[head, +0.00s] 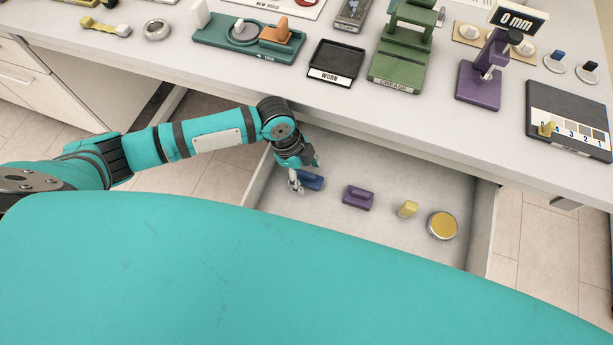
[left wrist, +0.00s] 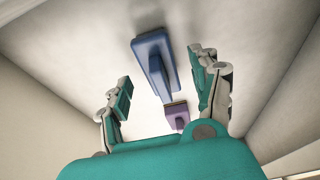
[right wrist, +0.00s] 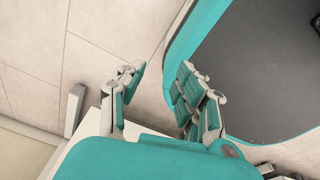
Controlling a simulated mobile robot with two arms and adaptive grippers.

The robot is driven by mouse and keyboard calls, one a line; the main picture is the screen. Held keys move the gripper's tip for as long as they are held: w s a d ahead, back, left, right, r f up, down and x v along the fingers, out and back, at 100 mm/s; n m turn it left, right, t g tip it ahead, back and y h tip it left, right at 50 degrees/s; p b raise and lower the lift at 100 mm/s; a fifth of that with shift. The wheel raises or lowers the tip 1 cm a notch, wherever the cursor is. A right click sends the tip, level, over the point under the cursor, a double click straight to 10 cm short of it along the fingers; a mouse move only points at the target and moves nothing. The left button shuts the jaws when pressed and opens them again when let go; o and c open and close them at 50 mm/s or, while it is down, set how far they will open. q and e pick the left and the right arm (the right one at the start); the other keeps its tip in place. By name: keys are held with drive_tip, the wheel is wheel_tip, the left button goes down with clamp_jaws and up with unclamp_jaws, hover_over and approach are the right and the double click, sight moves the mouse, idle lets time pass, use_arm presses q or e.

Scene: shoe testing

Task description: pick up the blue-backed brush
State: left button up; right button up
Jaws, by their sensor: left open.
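The blue-backed brush (head: 312,181) lies in the open drawer at its left end, partly hidden behind my left gripper (head: 304,176). In the left wrist view the blue brush (left wrist: 154,62) lies on the drawer floor between and beyond the open fingers of my left gripper (left wrist: 163,92). The fingers look apart from it. My right gripper (right wrist: 160,88) is open and empty over the floor, away from the drawer.
The drawer (head: 400,179) also holds a purple brush (head: 357,197), a yellow block (head: 407,209) and a round yellow-topped tin (head: 442,225). The drawer walls stand close around them. The tabletop (head: 300,95) overhangs the drawer's back, with a black WORN tray (head: 336,62) above.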

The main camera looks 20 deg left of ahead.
use_arm(q)
drive_tip(key=shift+x, duration=1.05)
use_arm(e)
drive_tip(key=shift+s, duration=0.1)
drive_tip(key=shift+s, duration=0.1)
use_arm(q)
drive_tip(key=c, duration=1.3)
use_arm(e)
drive_tip(key=shift+s+a, duration=0.2)
drive_tip(key=shift+a, duration=0.25)
use_arm(q)
drive_tip(key=shift+r, duration=0.15)
